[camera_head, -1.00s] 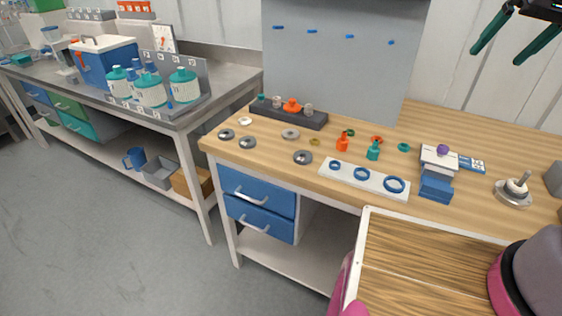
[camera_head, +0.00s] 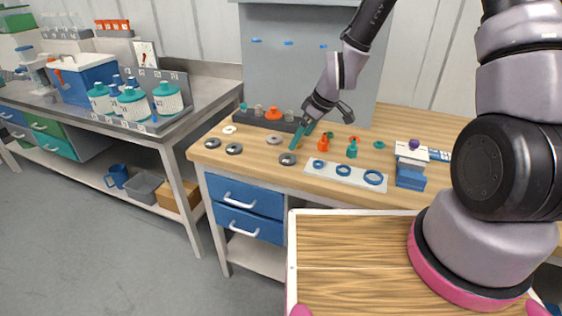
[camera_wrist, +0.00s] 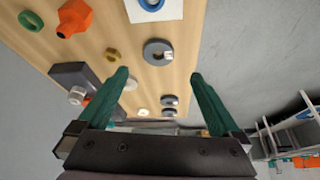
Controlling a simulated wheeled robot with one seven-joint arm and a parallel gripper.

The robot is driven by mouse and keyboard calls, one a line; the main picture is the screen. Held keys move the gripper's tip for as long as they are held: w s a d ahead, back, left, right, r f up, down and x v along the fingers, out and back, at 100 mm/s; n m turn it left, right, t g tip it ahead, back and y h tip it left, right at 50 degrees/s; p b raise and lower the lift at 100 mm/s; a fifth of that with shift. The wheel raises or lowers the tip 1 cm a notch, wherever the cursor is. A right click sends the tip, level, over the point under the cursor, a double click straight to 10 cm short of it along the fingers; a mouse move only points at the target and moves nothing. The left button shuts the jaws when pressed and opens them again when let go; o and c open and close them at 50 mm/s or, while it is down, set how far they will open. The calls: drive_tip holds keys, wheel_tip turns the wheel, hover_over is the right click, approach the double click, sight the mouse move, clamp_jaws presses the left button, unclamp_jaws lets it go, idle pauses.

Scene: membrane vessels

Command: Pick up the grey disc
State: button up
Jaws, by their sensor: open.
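Several round grey discs lie flat on the wooden bench. Two similar discs (camera_head: 212,143) (camera_head: 234,149) lie at the bench's left end and show close together in the wrist view. A paler disc (camera_head: 273,139) lies farther back, partly behind the left finger in the wrist view. My gripper (camera_head: 295,147) is open with green fingers, over the bench near the nearest disc; the wrist view shows the gap (camera_wrist: 160,74) empty.
A dark rack (camera_head: 262,121) stands behind the discs. An orange bottle (camera_head: 323,143), a teal bottle (camera_head: 352,149) and a white plate with blue rings (camera_head: 345,173) stand to the right. A small yellow ring (camera_wrist: 113,54) lies near the nearest disc.

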sight(290, 154)
drive_tip(key=x, duration=0.9)
drive_tip(key=shift+w+a+f, duration=0.1)
drive_tip(key=shift+w+f, duration=0.05)
drive_tip(key=shift+w, duration=0.15)
drive_tip(key=c, duration=1.3)
